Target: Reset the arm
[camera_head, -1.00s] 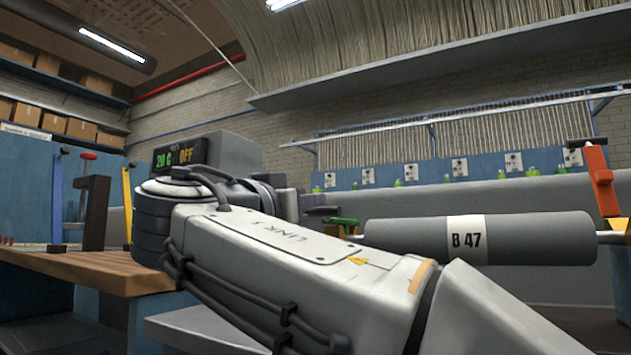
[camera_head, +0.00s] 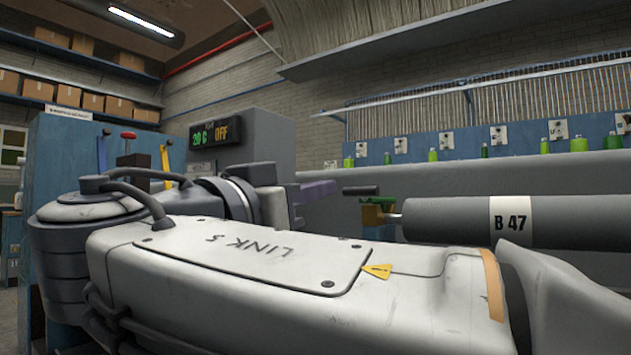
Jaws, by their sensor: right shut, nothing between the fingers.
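My right arm, with its white link (camera_head: 290,265) marked LINK 3, fills the lower part of the head view. It comes in from the lower right and runs left to a dark round joint (camera_head: 75,245). Behind the link, the wrist doubles back toward the right. My right gripper (camera_head: 316,190) shows only in part there, with a purple piece at its end. It is shut and empty, left of the grey roller and apart from it. The link hides the lower side of the wrist. My left gripper is not in view.
A grey roller (camera_head: 450,219) labelled B 47 lies level at the right, by a green and orange support (camera_head: 377,212). A display box (camera_head: 262,140) reads 20 C OFF. A blue cabinet (camera_head: 65,155) stands left.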

